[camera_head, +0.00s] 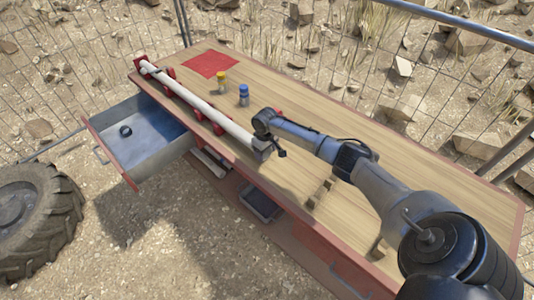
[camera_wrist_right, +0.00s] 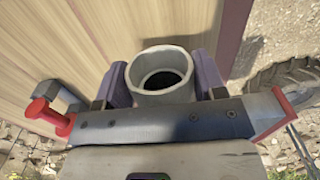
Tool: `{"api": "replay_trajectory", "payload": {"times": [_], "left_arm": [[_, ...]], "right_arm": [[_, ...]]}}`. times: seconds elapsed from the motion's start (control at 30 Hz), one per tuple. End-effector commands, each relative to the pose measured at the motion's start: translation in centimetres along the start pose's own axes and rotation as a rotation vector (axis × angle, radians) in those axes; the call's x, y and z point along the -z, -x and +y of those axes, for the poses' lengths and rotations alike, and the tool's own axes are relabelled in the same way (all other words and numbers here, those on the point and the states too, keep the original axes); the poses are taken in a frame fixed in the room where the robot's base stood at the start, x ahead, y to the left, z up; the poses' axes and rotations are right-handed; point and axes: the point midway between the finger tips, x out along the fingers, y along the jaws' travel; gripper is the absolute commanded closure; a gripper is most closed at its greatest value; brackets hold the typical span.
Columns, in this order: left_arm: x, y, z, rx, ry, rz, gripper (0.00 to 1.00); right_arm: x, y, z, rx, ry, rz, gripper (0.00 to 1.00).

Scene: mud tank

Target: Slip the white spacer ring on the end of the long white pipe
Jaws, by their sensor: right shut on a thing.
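The long white pipe (camera_head: 198,102) lies in red holders along the left edge of the workbench. My right gripper (camera_head: 263,146) is at the pipe's near end. In the right wrist view, my right gripper's purple fingers are shut on a white ring-shaped piece, the white spacer ring (camera_wrist_right: 160,75), with its round opening facing the camera and dark inside. In the head view the ring is hidden by the gripper. I cannot tell whether it is around the pipe's end or only close to it. My left gripper is not in view.
The wooden workbench (camera_head: 325,130) bears a red mat (camera_head: 210,64), a yellow-capped bottle (camera_head: 221,82) and a blue-capped bottle (camera_head: 244,95). An open drawer (camera_head: 150,153) juts out at left with a small dark round thing (camera_head: 125,131) inside. A tyre (camera_head: 40,225) stands beside it.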

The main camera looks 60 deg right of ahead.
Motion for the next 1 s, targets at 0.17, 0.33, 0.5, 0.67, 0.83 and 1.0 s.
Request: {"api": "replay_trajectory", "payload": {"times": [0.17,0.33,0.5,0.67,0.83,1.0], "left_arm": [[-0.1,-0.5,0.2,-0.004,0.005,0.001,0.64],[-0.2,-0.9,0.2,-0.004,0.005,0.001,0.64],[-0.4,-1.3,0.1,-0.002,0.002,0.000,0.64],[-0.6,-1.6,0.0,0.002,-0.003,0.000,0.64],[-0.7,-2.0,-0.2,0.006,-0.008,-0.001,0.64],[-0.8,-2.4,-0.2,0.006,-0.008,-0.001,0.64]], "right_arm": [[0.5,-0.1,0.0,0.001,0.000,0.000,0.51],[1.1,-0.1,0.0,0.001,0.000,0.002,0.51],[1.5,-0.1,0.0,0.000,-0.001,0.000,0.51],[2.0,-0.1,0.0,0.001,0.000,0.000,0.51],[2.5,-0.1,0.0,0.001,0.000,0.001,0.51],[3.0,-0.1,0.0,0.001,0.000,0.001,0.51]]}}
